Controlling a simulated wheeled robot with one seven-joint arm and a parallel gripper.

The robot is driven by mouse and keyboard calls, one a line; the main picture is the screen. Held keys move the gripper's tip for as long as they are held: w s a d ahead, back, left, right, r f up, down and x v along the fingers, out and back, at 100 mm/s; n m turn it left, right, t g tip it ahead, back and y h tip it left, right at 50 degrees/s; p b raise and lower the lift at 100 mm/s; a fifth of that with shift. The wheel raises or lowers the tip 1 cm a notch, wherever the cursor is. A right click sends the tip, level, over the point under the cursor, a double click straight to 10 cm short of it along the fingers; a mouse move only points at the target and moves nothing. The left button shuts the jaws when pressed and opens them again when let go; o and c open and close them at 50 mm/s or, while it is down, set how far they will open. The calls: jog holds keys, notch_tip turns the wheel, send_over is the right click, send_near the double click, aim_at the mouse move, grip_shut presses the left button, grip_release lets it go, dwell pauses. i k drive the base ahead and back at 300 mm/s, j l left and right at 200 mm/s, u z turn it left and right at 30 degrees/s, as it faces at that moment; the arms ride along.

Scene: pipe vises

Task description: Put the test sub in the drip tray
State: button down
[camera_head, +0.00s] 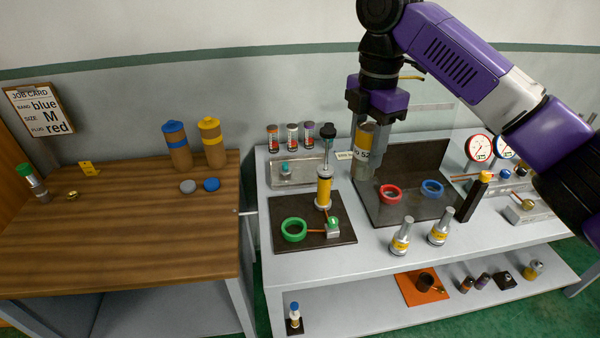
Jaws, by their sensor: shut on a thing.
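My gripper (368,143) is shut on an upright cylinder with a brass-coloured upper part, a white label reading "52" and a grey lower end. This held cylinder (363,166) appears to be the test sub. It hangs at the left edge of a dark tray with a raised back (412,208); the gap beneath it is hard to judge. That tray may be the drip tray, though no label confirms it. A red ring (390,193) and a blue ring (431,188) are in its area.
Left of the tray, a dark mat (285,238) bears a green ring (293,229) and a tall yellow-bodied tool (324,187). Two silver-and-yellow fittings (401,237) (440,227) stand in front. Gauges (479,148) stand at right. A wooden table (130,240) is at left.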

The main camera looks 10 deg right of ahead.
aim_at(312, 171)
jog(key=i, duration=1.5)
